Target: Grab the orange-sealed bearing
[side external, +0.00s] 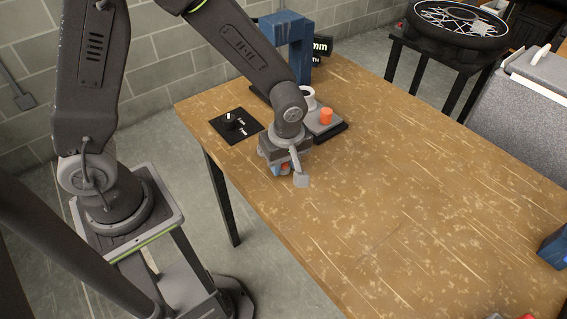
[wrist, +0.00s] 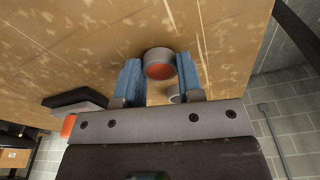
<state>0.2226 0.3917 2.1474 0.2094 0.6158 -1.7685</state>
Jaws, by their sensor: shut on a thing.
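The orange-sealed bearing (wrist: 159,65) is a short grey ring with an orange face. It sits between the blue finger pads of my gripper (wrist: 159,78) in the wrist view, near their tips. My gripper is shut on it. In the side view my gripper (side external: 287,172) points down, low over the table's near left part, and only a small orange patch of the bearing shows between the fingers. I cannot tell whether the bearing touches the table.
The wooden table (side external: 420,190) is mostly clear to the right. A grey block with an orange cylinder (side external: 326,117) stands behind my gripper, near a blue frame (side external: 298,45). A blue object (side external: 554,247) is at the right edge.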

